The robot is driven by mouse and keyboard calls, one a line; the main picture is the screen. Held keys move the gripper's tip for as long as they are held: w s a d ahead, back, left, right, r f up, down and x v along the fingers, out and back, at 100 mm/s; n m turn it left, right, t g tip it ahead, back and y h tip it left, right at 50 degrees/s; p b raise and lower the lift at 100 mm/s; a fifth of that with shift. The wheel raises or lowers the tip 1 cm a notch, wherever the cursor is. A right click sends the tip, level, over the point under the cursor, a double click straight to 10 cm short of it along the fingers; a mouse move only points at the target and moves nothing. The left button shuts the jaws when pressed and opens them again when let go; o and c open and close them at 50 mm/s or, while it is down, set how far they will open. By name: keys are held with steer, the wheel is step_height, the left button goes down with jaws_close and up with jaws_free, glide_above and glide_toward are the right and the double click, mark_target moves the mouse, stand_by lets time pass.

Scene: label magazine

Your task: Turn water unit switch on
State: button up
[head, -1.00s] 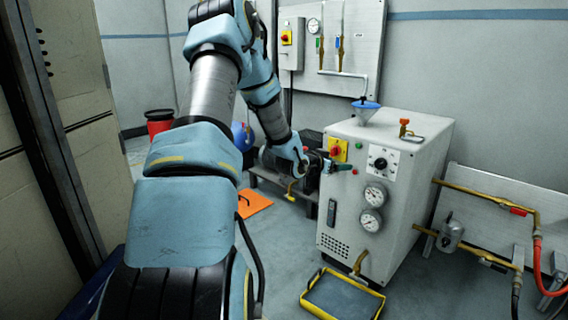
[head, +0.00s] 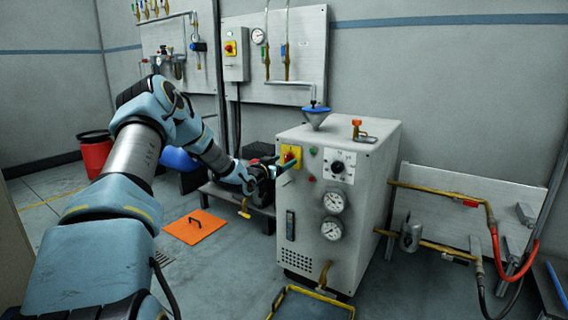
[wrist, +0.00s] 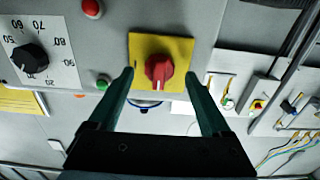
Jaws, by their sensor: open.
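The water unit (head: 300,225) is a grey-white cabinet with gauges, a dial and a red rotary switch (head: 291,157) on a yellow plate. The switch also shows in the wrist view (wrist: 159,69), with its plate (wrist: 190,43) around it. My gripper (head: 284,166) is at the unit's front face, close to the switch. In the wrist view its two dark green fingers (wrist: 159,75) are spread, one on each side of the red knob, with gaps between. Nothing is held. Whether the fingertips touch the plate is not clear.
A black dial (wrist: 30,57) and a green button (wrist: 103,83) sit beside the switch. Brass pipes (head: 440,195) run right. A yellow-rimmed tray (head: 283,297) lies in front; an orange mat (head: 195,227) lies left.

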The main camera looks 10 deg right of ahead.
steer(key=shift+w+d, duration=0.45)
steer(key=shift+d, duration=0.05)
jaws_close()
stand_by(0.4)
